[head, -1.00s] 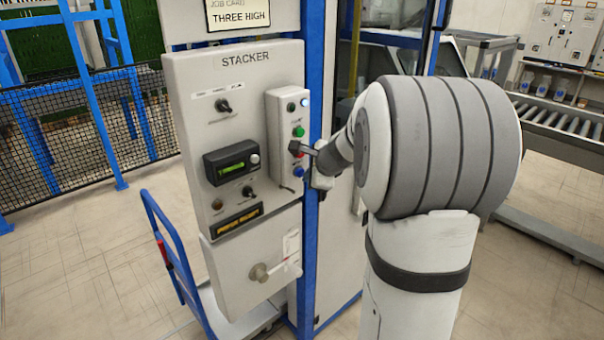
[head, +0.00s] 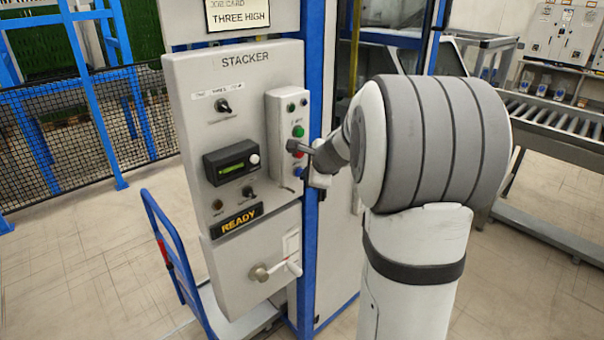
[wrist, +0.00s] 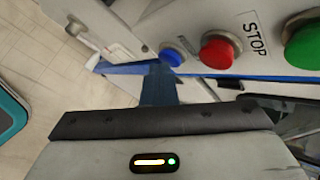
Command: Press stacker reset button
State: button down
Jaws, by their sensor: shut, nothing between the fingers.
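The light grey STACKER panel (head: 235,110) carries a narrow button box (head: 276,135) on its right side. The box has a green button (head: 298,131), a red button (head: 297,154) and a blue button (head: 298,171) in a column. The red button (wrist: 218,50) is marked STOP. No reset label is readable.
A READY sign (head: 237,220) glows amber on the panel. A lever handle (head: 275,269) sticks out below. A blue cart (head: 168,240) stands at the left, a mesh fence (head: 75,125) behind it. A roller conveyor (head: 550,118) is at the right.

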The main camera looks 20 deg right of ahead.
jog(key=shift+s, duration=0.1)
jog(key=shift+s+d+b, duration=0.25)
jog(key=shift+s+b, duration=0.1)
jog(key=shift+s, duration=0.3)
jog(key=shift+s, duration=0.1)
jog(key=s, duration=0.1)
jog(key=s+d+b, duration=0.1)
jog(key=s, duration=0.1)
jog(key=s+b, duration=0.1)
jog(key=shift+s+d, duration=0.3)
jog(key=shift+d, duration=0.05)
dwell(0.6)
jog(key=s+a+f+n+g+y, duration=0.1)
jog(key=s+a+n+g, duration=0.3)
jog(key=s+a+n, duration=1)
jog(key=s+a+f+n+g+h, duration=0.1)
jog(key=s+a+f+n+h, duration=0.1)
jog(key=s+n, duration=0.6)
jog(key=shift+s+a+f+g, duration=0.25)
jog(key=shift+s+f, duration=0.35)
jog(key=shift+s, duration=0.65)
